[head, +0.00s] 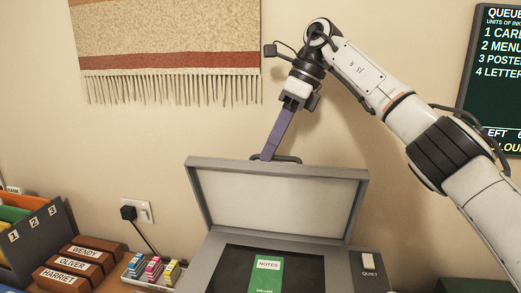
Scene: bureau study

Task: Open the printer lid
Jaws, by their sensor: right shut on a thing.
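The printer (222,262) stands at the bottom middle with its grey lid (358,205) raised, its pale inner side facing me. The lid's dark handle (287,158) is at its top edge. My right gripper (268,155) reaches down from above, its long purple fingers shut on the handle; the exact grip is partly hidden behind the lid. On the dark bed under the lid lies a green booklet (266,274) labelled NOTES. My left gripper is not in view.
Left of the printer are a tray of ink cartridges (153,268), brown name boxes (72,264) and a file holder (38,245). A plug (129,213) sits in the wall socket. A fringed hanging (165,40) and a dark board (495,85) are on the wall.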

